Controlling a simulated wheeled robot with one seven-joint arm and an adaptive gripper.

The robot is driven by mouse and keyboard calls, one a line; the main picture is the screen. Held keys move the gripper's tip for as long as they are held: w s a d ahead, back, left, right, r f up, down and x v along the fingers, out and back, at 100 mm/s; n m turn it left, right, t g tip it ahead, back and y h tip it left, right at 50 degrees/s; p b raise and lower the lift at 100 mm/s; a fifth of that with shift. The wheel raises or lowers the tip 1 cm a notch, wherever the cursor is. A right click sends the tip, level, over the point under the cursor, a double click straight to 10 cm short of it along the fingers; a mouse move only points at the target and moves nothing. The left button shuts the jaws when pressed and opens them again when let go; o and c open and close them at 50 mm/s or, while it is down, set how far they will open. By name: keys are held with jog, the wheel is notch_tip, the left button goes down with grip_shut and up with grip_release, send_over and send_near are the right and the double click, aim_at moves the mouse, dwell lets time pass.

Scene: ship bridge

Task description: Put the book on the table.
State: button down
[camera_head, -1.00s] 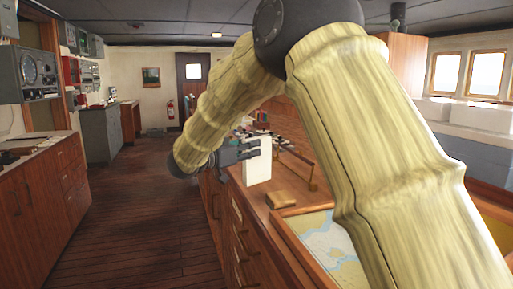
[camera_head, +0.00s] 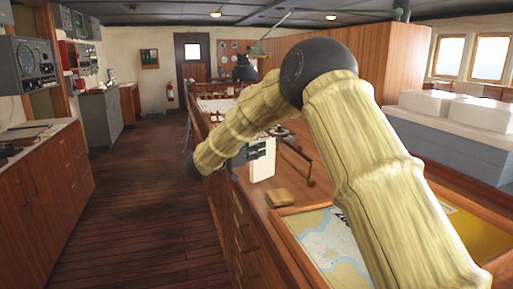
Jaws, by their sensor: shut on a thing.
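A white, upright book (camera_head: 262,170) is at my gripper (camera_head: 257,151), whose dark fingers are closed on its upper part. The book is over the near left part of the long wooden chart table (camera_head: 318,198). I cannot tell whether its lower edge touches the tabletop. My arm, in a yellowish sleeve, crosses the right half of the view and hides part of the table.
A small brown block (camera_head: 279,197) lies on the table just in front of the book. A low wooden rail (camera_head: 298,163) stands to its right. A framed chart (camera_head: 325,245) lies nearer. The floor aisle (camera_head: 140,215) at left is clear.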

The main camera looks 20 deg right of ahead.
jog(key=shift+f, duration=0.6)
jog(key=c, duration=1.3)
grip_release()
jog(key=shift+a+r, duration=0.15)
jog(key=shift+r, duration=0.05)
jog(key=b+v, duration=0.2)
jog(key=v, duration=1)
jog(key=shift+s, duration=0.1)
